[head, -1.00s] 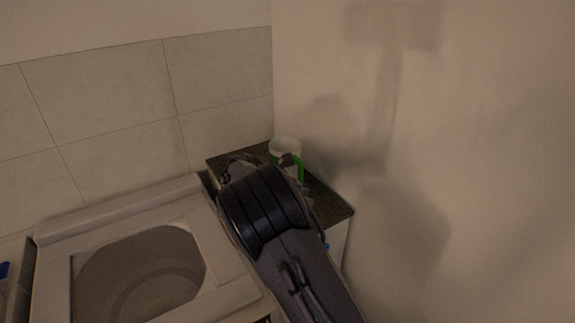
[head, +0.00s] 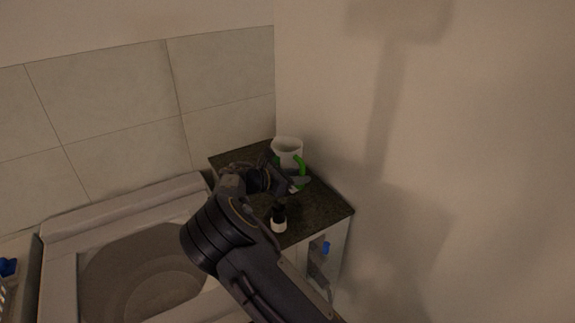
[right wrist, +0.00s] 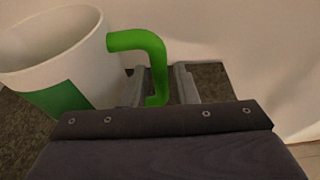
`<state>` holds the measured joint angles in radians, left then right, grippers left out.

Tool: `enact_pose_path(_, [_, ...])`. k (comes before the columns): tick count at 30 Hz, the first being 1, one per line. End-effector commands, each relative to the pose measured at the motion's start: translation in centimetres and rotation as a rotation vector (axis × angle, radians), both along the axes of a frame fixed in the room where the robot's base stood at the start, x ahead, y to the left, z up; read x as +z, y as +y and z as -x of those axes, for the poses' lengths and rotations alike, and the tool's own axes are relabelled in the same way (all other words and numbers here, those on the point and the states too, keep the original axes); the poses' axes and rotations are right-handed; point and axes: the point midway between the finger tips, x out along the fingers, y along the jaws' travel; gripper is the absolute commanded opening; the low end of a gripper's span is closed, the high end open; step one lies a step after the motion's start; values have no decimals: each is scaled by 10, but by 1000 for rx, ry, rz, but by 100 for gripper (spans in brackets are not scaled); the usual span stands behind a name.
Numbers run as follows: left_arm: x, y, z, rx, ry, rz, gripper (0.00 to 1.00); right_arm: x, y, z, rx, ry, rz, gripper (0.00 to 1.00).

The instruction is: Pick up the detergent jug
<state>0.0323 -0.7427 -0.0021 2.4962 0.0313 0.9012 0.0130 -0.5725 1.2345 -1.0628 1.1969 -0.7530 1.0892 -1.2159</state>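The detergent jug is a white, open-topped jug (head: 287,146) with a green handle. It stands upright at the back of the dark countertop, near the wall corner. In the right wrist view the white body (right wrist: 52,50) is at the upper left, with a green patch. My right gripper (head: 297,183) is at the jug's handle. In the right wrist view its two fingers (right wrist: 162,86) are apart, with the lower part of the green handle between them. The fingers do not look closed on it. My left gripper is not in view.
A small dark bottle with a white label (head: 279,219) stands on the dark countertop (head: 318,208), in front of the jug. A white top-loading washer (head: 62,228) is to the left. Walls close in behind and to the right. Blue items show on a lower shelf (head: 325,248).

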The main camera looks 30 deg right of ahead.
Motion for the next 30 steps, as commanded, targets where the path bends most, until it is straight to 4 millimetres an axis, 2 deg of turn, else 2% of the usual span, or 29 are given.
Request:
enact_pose_path(3, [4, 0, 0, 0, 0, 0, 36, -3, -12, 0, -1, 0, -1, 26])
enact_pose_path(11, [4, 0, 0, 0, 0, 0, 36, -6, -15, -1, 0, 0, -2, 26])
enact_pose_path(17, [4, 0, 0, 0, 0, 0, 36, -5, -15, -1, 0, -1, -2, 2])
enact_pose_path(18, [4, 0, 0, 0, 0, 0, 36, -5, -15, -1, 0, -1, -2, 0])
enact_pose_path(30, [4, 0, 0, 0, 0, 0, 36, -5, -15, -1, -1, -1, -2, 0])
